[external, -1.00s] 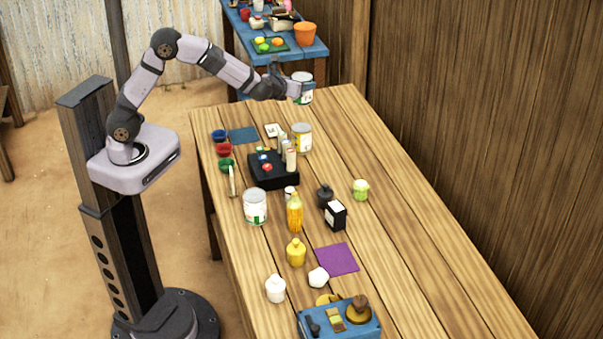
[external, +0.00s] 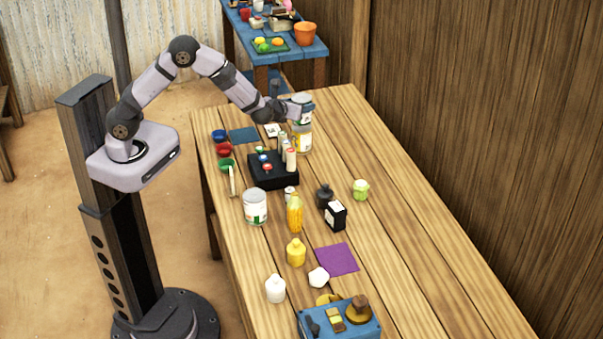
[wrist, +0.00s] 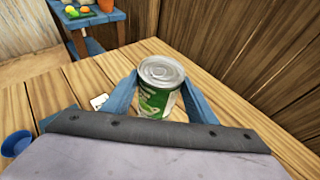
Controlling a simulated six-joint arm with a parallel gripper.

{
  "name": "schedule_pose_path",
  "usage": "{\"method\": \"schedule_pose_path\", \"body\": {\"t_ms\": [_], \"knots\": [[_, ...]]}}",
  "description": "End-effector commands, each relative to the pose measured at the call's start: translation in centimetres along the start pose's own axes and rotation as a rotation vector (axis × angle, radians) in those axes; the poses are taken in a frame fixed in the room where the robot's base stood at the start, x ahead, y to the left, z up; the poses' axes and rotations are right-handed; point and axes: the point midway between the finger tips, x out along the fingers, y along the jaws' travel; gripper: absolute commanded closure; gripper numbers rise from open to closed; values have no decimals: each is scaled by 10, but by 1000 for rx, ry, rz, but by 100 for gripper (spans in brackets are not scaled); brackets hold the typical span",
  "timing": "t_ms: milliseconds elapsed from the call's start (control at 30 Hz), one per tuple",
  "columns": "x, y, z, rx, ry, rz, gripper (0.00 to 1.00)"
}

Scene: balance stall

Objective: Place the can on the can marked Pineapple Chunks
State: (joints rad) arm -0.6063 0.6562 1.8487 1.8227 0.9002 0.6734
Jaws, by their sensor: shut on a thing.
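My gripper (external: 299,110) is shut on a can (external: 304,101) with a bare metal lid. The wrist view shows this held can (wrist: 161,99) upright between the blue fingers (wrist: 160,90), with a green and white label. In the external view it appears right above a standing can (external: 303,139) with a yellow and white label. I cannot tell whether the two touch. The lower can is hidden in the wrist view. Another can (external: 255,209), white and green, stands nearer the table's left edge. I cannot read the label wording on any can.
A black box (external: 265,176) with upright bottles stands left of the yellow-labelled can. Blue, red and green bowls (external: 223,150) line the left edge. Several bottles and jars stand nearer the camera. The table's right side (external: 400,200) is mostly clear, beside a wooden wall.

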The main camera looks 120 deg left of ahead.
Motion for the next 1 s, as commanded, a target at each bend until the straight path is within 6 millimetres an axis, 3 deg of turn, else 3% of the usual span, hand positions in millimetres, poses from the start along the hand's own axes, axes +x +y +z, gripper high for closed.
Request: {"method": "schedule_pose_path", "body": {"t_ms": [200, 633, 667, 700, 733, 1000], "knots": [[7, 0, -15, -1, -4, 0, 83], [9, 0, -20, -2, -4, -1, 83], [9, 0, -20, -1, -1, 0, 43], [8, 0, -20, 0, -1, 0, 34], [8, 0, -20, 0, -1, 0, 29], [8, 0, -20, 0, -1, 0, 29]]}}
